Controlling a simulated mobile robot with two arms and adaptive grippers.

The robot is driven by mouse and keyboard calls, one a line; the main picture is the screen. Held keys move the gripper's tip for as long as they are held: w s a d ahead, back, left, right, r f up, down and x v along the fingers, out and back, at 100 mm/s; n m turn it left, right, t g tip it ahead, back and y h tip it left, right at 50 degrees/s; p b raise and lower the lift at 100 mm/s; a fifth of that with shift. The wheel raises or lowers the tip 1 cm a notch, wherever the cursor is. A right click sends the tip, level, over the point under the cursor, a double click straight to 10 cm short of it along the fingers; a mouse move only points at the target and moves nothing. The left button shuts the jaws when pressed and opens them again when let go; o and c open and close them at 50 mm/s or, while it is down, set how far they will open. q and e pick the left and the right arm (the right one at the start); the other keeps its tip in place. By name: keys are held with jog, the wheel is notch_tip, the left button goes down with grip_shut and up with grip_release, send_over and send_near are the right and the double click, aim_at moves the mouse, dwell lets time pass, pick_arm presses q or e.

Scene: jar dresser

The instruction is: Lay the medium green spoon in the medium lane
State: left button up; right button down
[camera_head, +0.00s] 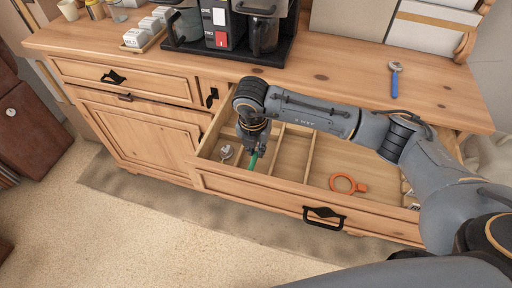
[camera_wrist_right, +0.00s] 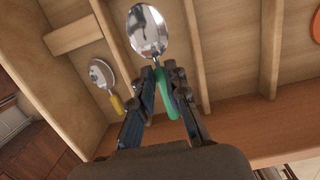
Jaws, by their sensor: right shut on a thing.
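My right gripper (camera_head: 256,150) reaches down into the open drawer (camera_head: 262,185). It is shut on the green spoon (camera_head: 253,161), gripping the green handle (camera_wrist_right: 162,83) in the right wrist view. The spoon's shiny metal bowl (camera_wrist_right: 148,30) points away from the wrist. In that view the spoon lies over the lane between two wooden dividers, right of the lane with a yellow-handled spoon (camera_wrist_right: 103,78). I cannot tell whether the green spoon touches the drawer floor. My left gripper is not in view.
The yellow-handled spoon also shows in the head view (camera_head: 226,152). An orange ring-shaped item (camera_head: 347,184) lies in the wide right compartment. A blue-handled spoon (camera_head: 395,78) lies on the dresser top (camera_head: 345,80). A coffee machine (camera_head: 228,28) stands behind the drawer.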

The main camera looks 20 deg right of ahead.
aim_at(254, 158)
jog(key=c, duration=1.3)
grip_release()
jog(key=shift+o, duration=0.2)
notch_tip(254, 158, up, 12)
jog(key=s+a, duration=0.1)
jog(key=shift+s, duration=0.25)
jog(key=shift+f, duration=0.1)
